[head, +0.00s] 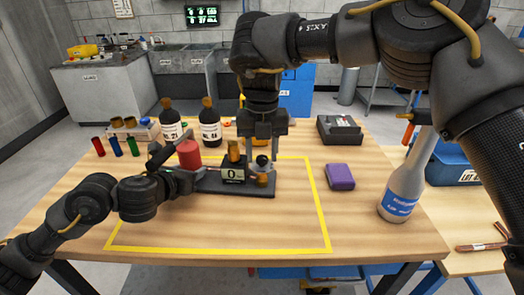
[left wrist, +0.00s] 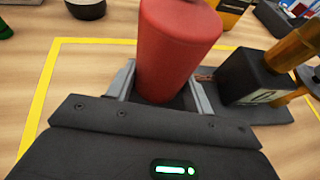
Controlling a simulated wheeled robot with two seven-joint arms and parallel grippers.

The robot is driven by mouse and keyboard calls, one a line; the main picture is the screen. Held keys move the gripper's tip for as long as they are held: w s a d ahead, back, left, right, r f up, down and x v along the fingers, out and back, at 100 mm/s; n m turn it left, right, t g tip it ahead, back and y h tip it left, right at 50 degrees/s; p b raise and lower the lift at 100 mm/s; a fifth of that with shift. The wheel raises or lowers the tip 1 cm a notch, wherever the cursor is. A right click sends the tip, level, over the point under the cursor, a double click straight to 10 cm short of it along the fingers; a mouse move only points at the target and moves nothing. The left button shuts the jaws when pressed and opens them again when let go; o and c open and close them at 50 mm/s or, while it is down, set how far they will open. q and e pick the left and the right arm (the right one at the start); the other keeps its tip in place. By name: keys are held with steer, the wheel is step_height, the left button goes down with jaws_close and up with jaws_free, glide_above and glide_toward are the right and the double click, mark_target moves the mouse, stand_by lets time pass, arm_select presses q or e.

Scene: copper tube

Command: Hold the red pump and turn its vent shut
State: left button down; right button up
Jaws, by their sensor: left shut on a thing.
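The red pump (head: 188,153) stands upright on the left part of a dark base plate (head: 222,188). My left gripper (head: 185,180) is shut on the red pump low on its body; in the left wrist view the fingers lie on either side of the red cylinder (left wrist: 176,45). A black block (head: 232,172) with a small display and brass top stands right of the pump. A small dark round knob (head: 262,161) over a brass fitting (head: 263,179) sits at the plate's right end. My right gripper (head: 263,150) points down there, fingers apart on either side of the knob; contact is unclear.
A yellow line frames the work area (head: 290,230), clear at the front. Two dark bottles (head: 171,122) stand behind. Coloured tubes (head: 115,146) stand at the left.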

mark_target(262, 157)
steer(key=c, duration=0.7)
steer(key=shift+c, duration=0.2)
steer(key=shift+m, duration=2.8)
steer(key=o, duration=1)
steer(key=shift+c, duration=0.2)
step_height(262, 157, up, 12)
